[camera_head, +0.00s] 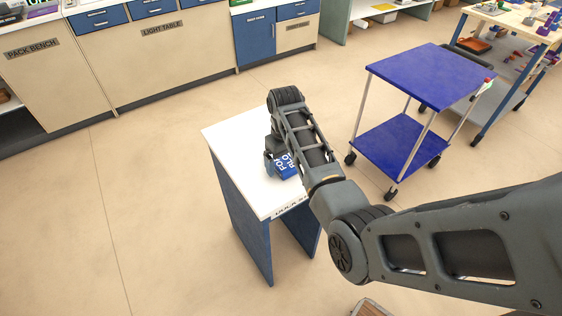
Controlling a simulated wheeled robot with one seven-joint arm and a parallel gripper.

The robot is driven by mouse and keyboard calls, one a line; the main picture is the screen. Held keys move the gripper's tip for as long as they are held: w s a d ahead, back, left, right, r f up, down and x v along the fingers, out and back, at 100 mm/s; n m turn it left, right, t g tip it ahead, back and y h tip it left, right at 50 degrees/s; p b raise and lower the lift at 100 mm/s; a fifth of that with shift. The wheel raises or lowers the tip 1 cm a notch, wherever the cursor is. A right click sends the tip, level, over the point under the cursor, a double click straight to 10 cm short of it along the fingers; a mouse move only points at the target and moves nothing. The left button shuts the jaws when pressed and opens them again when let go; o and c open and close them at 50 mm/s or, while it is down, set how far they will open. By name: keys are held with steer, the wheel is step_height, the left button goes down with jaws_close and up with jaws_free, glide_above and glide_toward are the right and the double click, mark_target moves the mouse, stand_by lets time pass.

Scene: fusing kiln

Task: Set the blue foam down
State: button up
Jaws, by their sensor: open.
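The blue foam (287,167) is a small blue block with white lettering on it. It is at the white top of a small stand with blue sides (228,136), near the middle of the view. My gripper (275,165) is at the foam's left side, pointing down at the white top, and is open. My arm hides part of the foam and of the stand's right side. I cannot tell from this view whether the fingers still touch the foam.
A blue two-shelf cart (430,75) stands on wheels to the right. Cabinets labelled Light Table (165,60) and Pack Bench (45,85) line the back left. A cluttered wooden workbench (515,20) is at the far right. The floor left of the stand is clear.

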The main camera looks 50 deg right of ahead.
steer(key=shift+c, duration=0.4)
steer(key=c, duration=1.1)
steer(key=shift+r, duration=0.1)
